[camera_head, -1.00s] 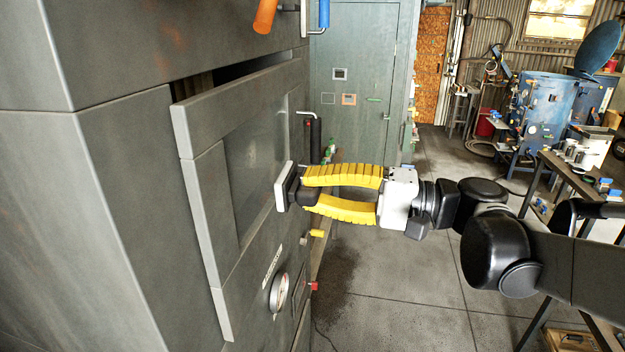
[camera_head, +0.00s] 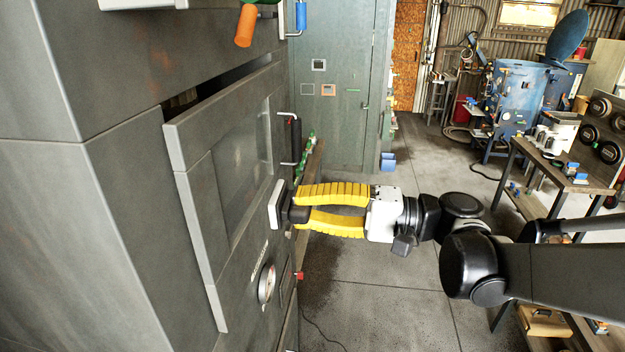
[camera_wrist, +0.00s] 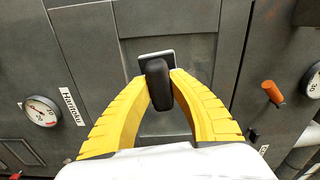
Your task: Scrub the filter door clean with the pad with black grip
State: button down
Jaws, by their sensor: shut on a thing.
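The filter door (camera_head: 198,235) appears to be the large grey framed panel at left, with a lighter inset (camera_head: 238,165). A faint brownish smear shows near the inset's upper right. My gripper (camera_head: 297,207), with yellow ribbed fingers, is shut on the black grip of the pad (camera_head: 276,204). The pad's pale plate faces the door near the inset's lower right; I cannot tell if it touches. In the wrist view the black grip (camera_wrist: 158,85) sits between my fingertips, and the plate's edge shows behind it. The pad's scrubbing face is hidden.
A black bar handle (camera_head: 296,140) sticks out beyond the door. A round gauge (camera_head: 266,283) sits below it; orange and blue handles (camera_head: 245,26) are above. A workbench (camera_head: 560,175) stands at right. The floor between is open.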

jog(key=shift+f, duration=0.1)
jog(key=shift+w+f, duration=0.15)
jog(key=shift+w, duration=0.05)
jog(key=shift+a, duration=0.15)
jog(key=shift+w+a+b, duration=0.15)
jog(key=shift+a+b, duration=0.25)
jog(key=shift+a, duration=1.95)
jog(key=shift+w+a, duration=0.1)
jog(key=shift+a, duration=0.9)
jog(key=shift+w, duration=0.1)
jog(key=shift+w+d+b, duration=0.25)
jog(key=shift+w+b, duration=0.1)
jog(key=shift+w, duration=0.9)
